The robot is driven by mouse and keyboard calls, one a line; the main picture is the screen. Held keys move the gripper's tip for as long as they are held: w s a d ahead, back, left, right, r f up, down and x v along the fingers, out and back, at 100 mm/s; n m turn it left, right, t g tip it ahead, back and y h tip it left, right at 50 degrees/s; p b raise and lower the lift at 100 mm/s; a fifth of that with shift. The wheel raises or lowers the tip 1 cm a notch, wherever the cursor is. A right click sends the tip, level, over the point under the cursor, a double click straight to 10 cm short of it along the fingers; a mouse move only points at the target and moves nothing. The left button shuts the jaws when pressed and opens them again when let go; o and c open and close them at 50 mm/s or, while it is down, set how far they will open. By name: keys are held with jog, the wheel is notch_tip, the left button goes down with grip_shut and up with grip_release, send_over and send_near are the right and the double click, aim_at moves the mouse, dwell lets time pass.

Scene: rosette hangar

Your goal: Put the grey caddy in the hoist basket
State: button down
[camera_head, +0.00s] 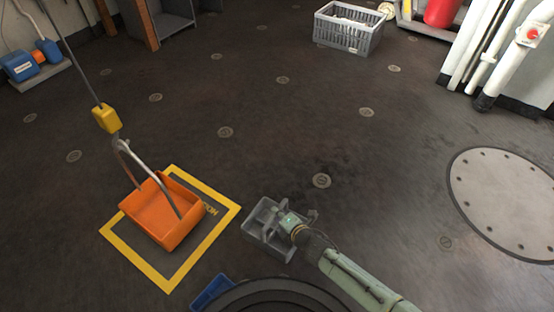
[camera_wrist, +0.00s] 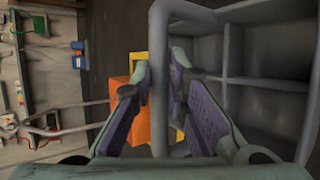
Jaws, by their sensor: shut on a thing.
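The grey caddy (camera_head: 262,216) is an open box with inner dividers and a bar handle. In the head view it is to the right of the yellow floor square. My gripper (camera_head: 296,224) is over it. In the wrist view my gripper (camera_wrist: 160,95) is shut on the caddy's handle bar, and the caddy's compartments (camera_wrist: 262,50) fill the right side. The orange hoist basket (camera_head: 158,216) hangs from a hook inside the yellow square, left of the caddy. Whether the basket or the caddy touches the floor is hard to tell.
The yellow floor square (camera_head: 222,228) surrounds the basket. A yellow hoist block (camera_head: 106,118) and its cable rise above it. A blue item (camera_head: 212,292) lies by my base. A grey crate (camera_head: 348,30) stands far back. The floor between is mostly clear.

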jog(key=shift+a+r, duration=0.2)
jog(key=shift+r, duration=0.15)
jog(key=r+m+h+p, duration=0.1)
jog(key=a+r+m+p, duration=0.1)
jog(key=r, duration=0.1)
jog(key=r+t+h+p, duration=0.1)
jog(key=shift+w+a+r+m+h+p, duration=0.25)
jog(key=shift+a+m+h+p, duration=0.05)
jog(key=shift+m+p, duration=0.1)
notch_tip(320, 180, up, 10)
jog(key=d+m+h+p, duration=0.1)
jog(key=m+h+p, duration=0.1)
jog(key=m+h, duration=0.1)
jog(key=shift+t, duration=0.3)
jog(key=f, duration=0.1)
jog(key=w+f, duration=0.1)
jog(key=f, duration=0.2)
jog(key=shift+w, duration=0.25)
